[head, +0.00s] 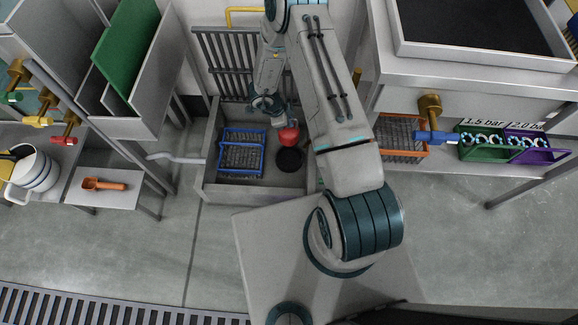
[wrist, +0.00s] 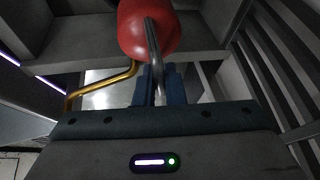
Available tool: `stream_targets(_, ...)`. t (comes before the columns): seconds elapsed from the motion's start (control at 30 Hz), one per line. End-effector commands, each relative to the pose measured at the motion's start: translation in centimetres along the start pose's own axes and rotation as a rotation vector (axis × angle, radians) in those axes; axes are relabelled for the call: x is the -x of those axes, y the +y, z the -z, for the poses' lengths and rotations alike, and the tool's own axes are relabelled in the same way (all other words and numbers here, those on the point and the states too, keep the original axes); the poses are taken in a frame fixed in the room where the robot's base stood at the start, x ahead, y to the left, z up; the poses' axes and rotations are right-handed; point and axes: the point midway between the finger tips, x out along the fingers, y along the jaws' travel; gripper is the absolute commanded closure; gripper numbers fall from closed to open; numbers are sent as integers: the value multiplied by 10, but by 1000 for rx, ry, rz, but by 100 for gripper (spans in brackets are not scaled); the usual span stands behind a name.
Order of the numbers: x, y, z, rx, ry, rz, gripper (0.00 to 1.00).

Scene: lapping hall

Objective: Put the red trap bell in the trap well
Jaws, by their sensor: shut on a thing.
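The red trap bell (head: 289,137) hangs below my gripper (head: 284,123) over the grey basin in the head view. My gripper is shut on it. In the wrist view the red bell (wrist: 148,30) fills the top middle, and a metal bar on it runs down between my blue fingers (wrist: 158,88). The trap well (head: 290,159) is the dark round opening in the basin floor, just below the bell in the picture. The bell appears above the floor, near the well's upper edge; its exact height cannot be told.
A blue wire basket (head: 242,152) stands in the basin (head: 254,194) left of the well. A slatted rack (head: 224,62) rises behind. An orange basket (head: 402,138) and green and purple bins stand on the right shelf. An orange scoop (head: 104,185) lies on the left bench.

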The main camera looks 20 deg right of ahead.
Motion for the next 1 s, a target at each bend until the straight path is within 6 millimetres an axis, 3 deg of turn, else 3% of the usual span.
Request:
stream_targets(0.03,-21,8,-9,-33,7,-14,100)
stream_targets(0.1,-32,16,-13,-75,13,-31,100)
stream_targets(0.37,-55,29,-22,-145,24,-58,100)
stream_targets(0.63,-98,37,-40,-145,24,-59,100)
stream_targets(1.0,-138,42,-57,-143,22,-57,100)
